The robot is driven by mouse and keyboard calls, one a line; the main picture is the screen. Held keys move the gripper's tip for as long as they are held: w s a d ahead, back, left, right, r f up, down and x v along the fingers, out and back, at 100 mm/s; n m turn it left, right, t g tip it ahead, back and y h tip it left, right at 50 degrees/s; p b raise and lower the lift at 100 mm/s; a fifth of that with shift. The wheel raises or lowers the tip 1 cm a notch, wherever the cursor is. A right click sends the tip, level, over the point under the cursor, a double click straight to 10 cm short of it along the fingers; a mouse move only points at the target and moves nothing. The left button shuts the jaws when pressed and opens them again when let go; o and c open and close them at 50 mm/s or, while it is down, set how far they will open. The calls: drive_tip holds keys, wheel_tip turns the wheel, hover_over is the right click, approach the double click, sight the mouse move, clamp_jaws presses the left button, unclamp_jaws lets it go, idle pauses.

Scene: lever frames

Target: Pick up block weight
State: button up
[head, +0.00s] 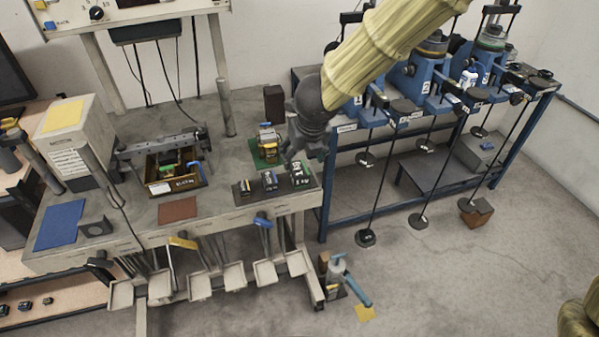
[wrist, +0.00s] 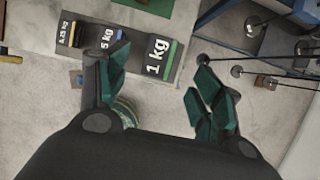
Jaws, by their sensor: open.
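Three block weights stand in a row on a dark tray (head: 259,199) at the bench's front right. In the wrist view they read 0.25 kg (wrist: 70,33), 5 kg (its first characters are hidden) (wrist: 108,40) and 1 kg (wrist: 158,56), with yellow, blue and green parts. In the head view the small weight (head: 246,188), the middle weight (head: 270,181) and the 1 kg weight (head: 300,173) run left to right. My gripper (head: 305,156) is open and empty above the row, near the 1 kg weight.
A green board (head: 264,153) carrying a small device and a dark block (head: 273,104) stand behind the tray. A wooden bin (head: 172,174) is to the left. The blue rack (head: 345,140) with hanging weighted rods is close on the right.

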sight(299, 168)
drive_tip(key=x, duration=0.3)
drive_tip(key=shift+f, duration=0.15)
drive_tip(key=shift+x, duration=2.5)
drive_tip(key=shift+d+f, duration=0.1)
drive_tip(key=shift+f, duration=0.25)
drive_tip(key=shift+r, duration=0.1)
clamp_jaws()
